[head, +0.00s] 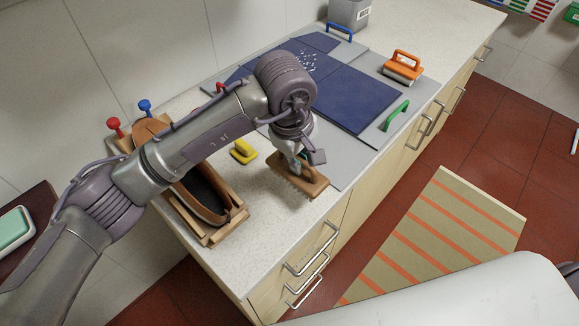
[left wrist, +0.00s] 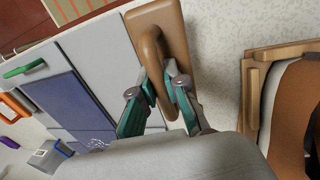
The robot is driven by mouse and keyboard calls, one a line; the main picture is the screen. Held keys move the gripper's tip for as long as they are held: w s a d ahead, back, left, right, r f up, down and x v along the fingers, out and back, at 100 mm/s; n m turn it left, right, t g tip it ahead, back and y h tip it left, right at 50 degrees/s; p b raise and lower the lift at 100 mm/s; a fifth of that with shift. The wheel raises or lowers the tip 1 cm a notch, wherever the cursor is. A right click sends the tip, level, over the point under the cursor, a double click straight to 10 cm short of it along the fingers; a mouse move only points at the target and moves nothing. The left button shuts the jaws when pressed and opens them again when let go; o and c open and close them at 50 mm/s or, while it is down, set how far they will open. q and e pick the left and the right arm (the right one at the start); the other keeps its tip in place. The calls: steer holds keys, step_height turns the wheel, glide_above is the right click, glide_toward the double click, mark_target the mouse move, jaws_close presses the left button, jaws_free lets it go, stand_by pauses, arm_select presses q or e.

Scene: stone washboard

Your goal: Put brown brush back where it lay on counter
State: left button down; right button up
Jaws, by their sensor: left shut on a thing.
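The brown brush (head: 302,181) is at the front part of the pale counter (head: 260,228), beside the corner of the grey washboard. My left gripper (head: 297,163) is above it, with its fingers pointing down and shut on its handle. In the left wrist view the gripper (left wrist: 161,88) has its two green-sided fingers on either side of the loop handle of the brush (left wrist: 168,22). The underside of the brush is hidden, so I cannot tell whether it touches the counter or hangs just above it. My right gripper is not in view.
A small yellow brush (head: 243,151) lies just left of the brown one. A wooden holder (head: 212,238) with a brown leather-like piece stands further left. Bare counter lies in front.

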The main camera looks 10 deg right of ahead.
mark_target(289, 169)
arm_select(q)
steer(key=shift+w+a+f, duration=0.45)
steer(key=shift+a+f, duration=0.05)
steer(key=shift+a, duration=0.25)
step_height(289, 169, down, 4)
steer(key=shift+f+p, duration=0.1)
steer(key=shift+p, duration=0.9)
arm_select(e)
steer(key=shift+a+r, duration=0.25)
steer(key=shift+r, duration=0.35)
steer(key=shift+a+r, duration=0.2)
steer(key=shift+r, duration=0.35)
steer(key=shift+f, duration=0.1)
arm_select(q)
steer(key=shift+f+b, duration=0.2)
steer(key=shift+b, duration=0.1)
steer(key=c, duration=1.2)
jaws_free()
steer(key=shift+r, duration=0.1)
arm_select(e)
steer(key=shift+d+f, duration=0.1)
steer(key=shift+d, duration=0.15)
